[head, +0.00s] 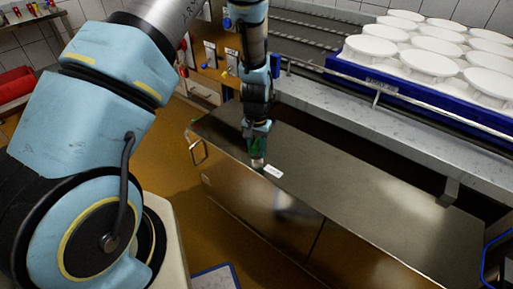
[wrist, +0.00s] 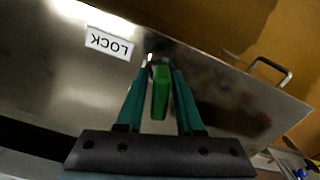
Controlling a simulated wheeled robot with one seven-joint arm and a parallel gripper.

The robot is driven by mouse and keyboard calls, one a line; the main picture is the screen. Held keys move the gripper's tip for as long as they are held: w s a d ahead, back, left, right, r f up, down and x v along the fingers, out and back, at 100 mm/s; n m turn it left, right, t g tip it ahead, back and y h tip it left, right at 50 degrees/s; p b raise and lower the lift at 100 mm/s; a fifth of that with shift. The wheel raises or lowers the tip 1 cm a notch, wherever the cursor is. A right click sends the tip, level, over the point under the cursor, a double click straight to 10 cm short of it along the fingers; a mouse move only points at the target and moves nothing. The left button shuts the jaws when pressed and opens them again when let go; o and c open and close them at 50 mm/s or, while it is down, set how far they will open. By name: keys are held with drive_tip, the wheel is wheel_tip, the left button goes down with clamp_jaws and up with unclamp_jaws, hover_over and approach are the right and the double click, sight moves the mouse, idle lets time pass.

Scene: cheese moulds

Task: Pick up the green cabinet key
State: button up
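The green cabinet key (wrist: 160,92) stands between my two fingers in the wrist view, its green part seen nearly along its length. My gripper (wrist: 160,70) has teal fingers, one on each side of the key and close to it near the tips. I cannot tell whether both fingers touch it. In the head view my gripper (head: 258,160) points down at the steel cabinet top, beside a white label. The label (wrist: 110,43) reads LOCK and appears upside down in the wrist view. The key's lower end and the lock are hard to make out.
The steel cabinet top (head: 350,195) is otherwise bare. A handle (head: 197,150) sticks out at its left end. Behind it, a blue tray (head: 400,92) holds several white round moulds (head: 430,64). A board with hooks and tags (head: 208,62) stands behind my gripper.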

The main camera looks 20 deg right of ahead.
clamp_jaws()
drive_tip(key=shift+r, duration=0.1)
idle(0.4)
